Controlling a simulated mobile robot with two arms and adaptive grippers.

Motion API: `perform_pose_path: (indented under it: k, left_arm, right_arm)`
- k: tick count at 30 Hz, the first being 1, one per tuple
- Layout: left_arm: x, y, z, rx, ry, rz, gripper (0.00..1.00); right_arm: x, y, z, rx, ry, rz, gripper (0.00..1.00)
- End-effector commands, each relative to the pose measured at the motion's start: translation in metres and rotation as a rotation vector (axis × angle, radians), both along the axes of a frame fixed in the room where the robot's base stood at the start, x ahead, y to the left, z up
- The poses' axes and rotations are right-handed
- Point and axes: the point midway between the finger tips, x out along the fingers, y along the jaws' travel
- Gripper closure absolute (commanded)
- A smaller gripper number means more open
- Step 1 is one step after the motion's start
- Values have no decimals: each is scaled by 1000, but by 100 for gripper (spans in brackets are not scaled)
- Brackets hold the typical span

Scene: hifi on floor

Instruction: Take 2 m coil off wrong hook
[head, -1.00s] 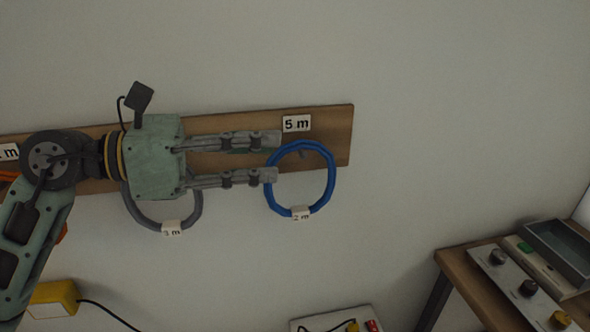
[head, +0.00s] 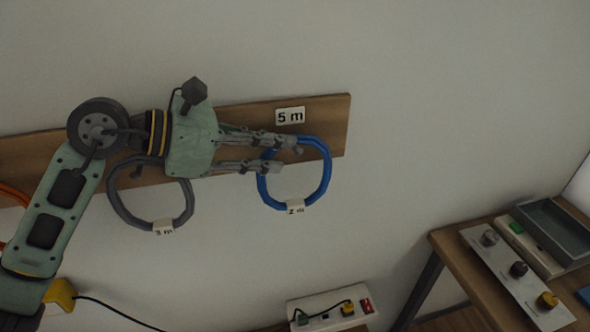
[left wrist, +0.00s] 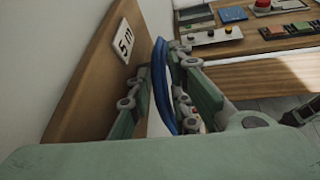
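The blue coil (head: 328,180) with a "2 m" tag (head: 295,208) hangs against the wooden board, below the "5 m" label (head: 290,115). My left gripper (head: 288,156) reaches in from the left, its fingertips at the coil's upper left part. In the left wrist view the blue coil (left wrist: 162,85) passes between the two fingers, which stand apart with a gap. I cannot tell whether either finger touches it. The hook is mostly hidden behind the fingers.
A grey coil (head: 119,205) tagged "3 m" hangs left of the blue one, partly behind my gripper. The wooden board (head: 335,125) runs along the wall. A power strip (head: 330,308) lies below. A bench (head: 460,255) with a knobbed panel stands at right.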

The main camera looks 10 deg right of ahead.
Motion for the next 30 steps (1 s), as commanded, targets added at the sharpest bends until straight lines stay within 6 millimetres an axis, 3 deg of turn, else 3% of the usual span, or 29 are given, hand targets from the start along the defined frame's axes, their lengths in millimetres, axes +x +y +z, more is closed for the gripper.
perform_pose_path:
  k: [3, 9, 16, 30]
  left_arm:
    - [1, -6, -2, 0, -1, 1, 82]
    - [1, -6, -3, 0, -1, 1, 82]
    - [1, -6, -3, 0, 0, 1, 100]
    - [1, -6, -2, -3, -2, 1, 100]
  right_arm:
    - [10, 1, 4, 2, -16, 0, 46]
    - [9, 1, 3, 1, -14, 0, 46]
    - [2, 0, 2, 0, -2, 0, 46]
    - [-1, 0, 2, 0, 2, -1, 46]
